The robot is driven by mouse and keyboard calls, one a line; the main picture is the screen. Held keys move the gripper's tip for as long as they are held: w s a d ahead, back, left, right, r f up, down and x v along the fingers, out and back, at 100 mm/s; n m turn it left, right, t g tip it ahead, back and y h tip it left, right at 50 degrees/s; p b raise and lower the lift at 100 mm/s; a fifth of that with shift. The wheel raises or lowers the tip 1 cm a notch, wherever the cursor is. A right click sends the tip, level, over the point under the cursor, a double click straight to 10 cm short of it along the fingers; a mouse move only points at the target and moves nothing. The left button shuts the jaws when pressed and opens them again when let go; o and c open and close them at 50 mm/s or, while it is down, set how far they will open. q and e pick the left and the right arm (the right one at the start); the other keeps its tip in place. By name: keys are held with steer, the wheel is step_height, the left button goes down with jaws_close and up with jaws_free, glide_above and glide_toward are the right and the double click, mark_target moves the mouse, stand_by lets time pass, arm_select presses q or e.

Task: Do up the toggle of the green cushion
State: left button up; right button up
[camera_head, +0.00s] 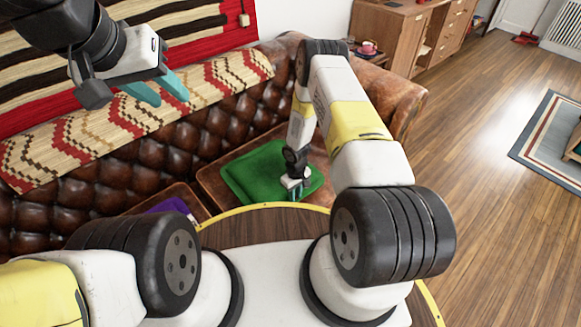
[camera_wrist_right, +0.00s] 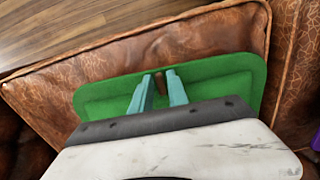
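The green cushion (camera_head: 262,172) lies on a brown leather seat, partly hidden by my right arm in the head view. It also fills the middle of the right wrist view (camera_wrist_right: 225,80). A small dark brown piece, apparently the toggle (camera_wrist_right: 160,83), shows at the cushion's far edge between my right fingertips. My right gripper (camera_wrist_right: 160,85) is over the cushion with its teal fingers apart; whether they touch the toggle I cannot tell. In the head view its tips (camera_head: 296,193) are at the cushion's front edge. My left gripper (camera_head: 158,90) is open and empty, raised in front of the sofa back.
The tufted brown leather sofa (camera_head: 115,172) carries a patterned throw (camera_head: 105,125). A purple item (camera_head: 172,206) lies left of the green cushion. A wooden cabinet (camera_head: 408,30) stands behind at the right. The wooden floor (camera_head: 480,150) at the right is mostly clear.

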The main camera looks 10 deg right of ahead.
step_height(320, 180, up, 8)
steer(key=shift+f, duration=0.1)
stand_by(0.4)
